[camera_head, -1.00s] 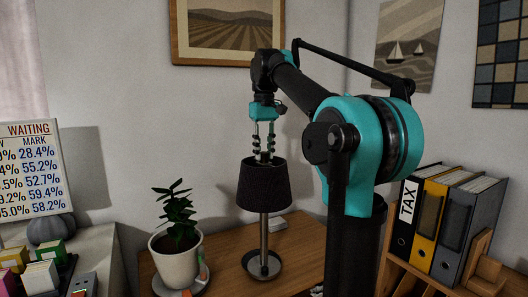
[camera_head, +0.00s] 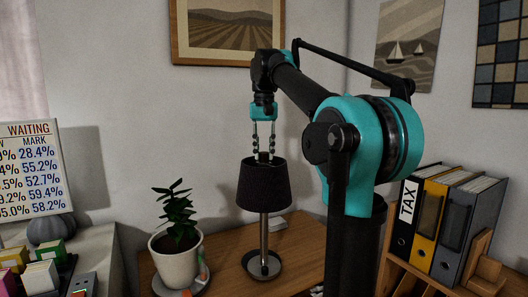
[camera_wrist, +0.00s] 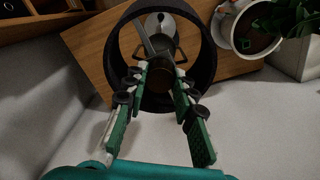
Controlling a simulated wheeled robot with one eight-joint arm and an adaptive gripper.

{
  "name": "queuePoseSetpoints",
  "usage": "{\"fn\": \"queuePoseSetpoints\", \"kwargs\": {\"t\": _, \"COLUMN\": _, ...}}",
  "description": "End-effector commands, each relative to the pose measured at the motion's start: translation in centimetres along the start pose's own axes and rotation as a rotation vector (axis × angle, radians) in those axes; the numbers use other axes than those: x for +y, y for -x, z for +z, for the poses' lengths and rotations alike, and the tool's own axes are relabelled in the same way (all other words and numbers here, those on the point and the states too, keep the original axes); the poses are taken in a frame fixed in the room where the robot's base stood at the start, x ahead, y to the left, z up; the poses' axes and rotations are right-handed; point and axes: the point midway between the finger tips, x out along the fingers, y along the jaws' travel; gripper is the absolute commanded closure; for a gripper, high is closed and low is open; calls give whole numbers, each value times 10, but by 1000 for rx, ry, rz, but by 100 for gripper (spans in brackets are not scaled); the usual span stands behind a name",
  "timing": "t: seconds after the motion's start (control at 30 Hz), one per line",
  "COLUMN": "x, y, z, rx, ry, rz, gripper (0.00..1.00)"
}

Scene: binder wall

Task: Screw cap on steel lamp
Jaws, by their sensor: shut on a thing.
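The steel lamp stands upright on the wooden desk, with a steel pole (camera_head: 264,237), a round dish base (camera_head: 277,268) and a dark shade (camera_head: 264,187). My gripper (camera_head: 264,153) points straight down at the shade's open top. In the wrist view, my gripper (camera_wrist: 160,74) has its fingertips closed around a dark, brownish round cap (camera_wrist: 160,81) at the middle of the shade's ring (camera_wrist: 206,62). The pole runs beneath the cap. The fingers hide the cap's sides, and I cannot tell how tightly it sits on the lamp.
A potted plant (camera_head: 175,265) stands on the desk left of the lamp. Binders (camera_head: 437,225) stand on a wooden shelf at right. A board of numbers (camera_head: 31,170) and small colored boxes (camera_head: 40,276) are at far left. The wall behind has pictures.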

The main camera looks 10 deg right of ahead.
Motion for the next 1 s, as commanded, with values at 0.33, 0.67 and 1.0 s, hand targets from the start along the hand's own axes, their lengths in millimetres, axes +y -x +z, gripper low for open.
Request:
{"fn": "queuePoseSetpoints", "kwargs": {"t": 0.33, "x": 0, "y": 0, "z": 0, "rx": 0, "ry": -43, "rz": 0, "gripper": 64}}
{"fn": "queuePoseSetpoints", "kwargs": {"t": 0.67, "x": 0, "y": 0, "z": 0, "rx": 0, "ry": -42, "rz": 0, "gripper": 50}}
{"fn": "queuePoseSetpoints", "kwargs": {"t": 1.0, "x": 0, "y": 26, "z": 0, "rx": 0, "ry": -42, "rz": 0, "gripper": 50}}
